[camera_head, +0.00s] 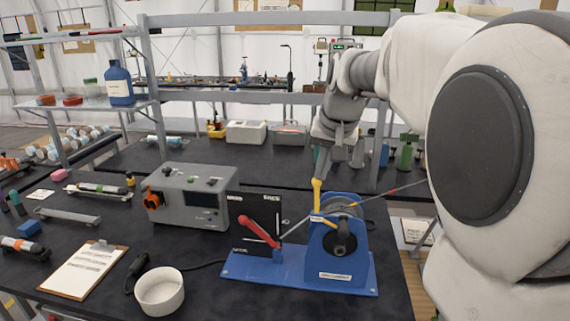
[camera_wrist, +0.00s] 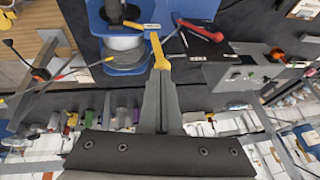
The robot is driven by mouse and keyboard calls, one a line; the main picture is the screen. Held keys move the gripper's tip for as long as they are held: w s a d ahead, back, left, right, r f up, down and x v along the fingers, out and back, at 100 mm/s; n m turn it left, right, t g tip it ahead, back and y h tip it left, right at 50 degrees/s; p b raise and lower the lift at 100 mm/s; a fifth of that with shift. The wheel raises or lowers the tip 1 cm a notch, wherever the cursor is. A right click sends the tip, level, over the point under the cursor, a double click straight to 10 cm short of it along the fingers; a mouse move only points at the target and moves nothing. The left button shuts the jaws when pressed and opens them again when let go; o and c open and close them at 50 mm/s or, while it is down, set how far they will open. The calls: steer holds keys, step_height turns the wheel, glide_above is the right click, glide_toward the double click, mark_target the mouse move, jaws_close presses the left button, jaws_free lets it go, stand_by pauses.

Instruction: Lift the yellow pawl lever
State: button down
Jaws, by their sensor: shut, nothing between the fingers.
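The yellow pawl lever (camera_head: 317,198) stands roughly upright on the front left of a blue winch unit (camera_head: 338,255) on the dark bench. In the wrist view the lever (camera_wrist: 158,48) lies just beyond my fingertips. My gripper (camera_head: 321,174) comes down from above right, with its fingertips at the lever's rounded upper end. In the wrist view my gripper (camera_wrist: 160,76) has its fingers together with nothing held between them. I cannot tell whether the tips touch the lever. The gripper's far side is hidden.
A red lever (camera_head: 258,232) stands before a black panel (camera_head: 240,212) left of the winch. A cable (camera_head: 385,193) runs right from the drum. A grey control box (camera_head: 185,197), white bowl (camera_head: 160,291) and clipboard (camera_head: 83,268) occupy the bench's left.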

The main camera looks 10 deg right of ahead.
steer(key=a+h+p, duration=0.1)
steer(key=w+a+g+h+p, duration=0.1)
steer(key=a, duration=0.1)
steer(key=w+a+f+n+h+p, duration=0.1)
steer(key=a+h, duration=0.1)
steer(key=shift+g, duration=0.4)
steer(key=shift+d, duration=0.1)
steer(key=shift+s+d+f+b, duration=0.15)
steer(key=shift+s+d+b, duration=0.15)
steer(key=shift+d, duration=0.35)
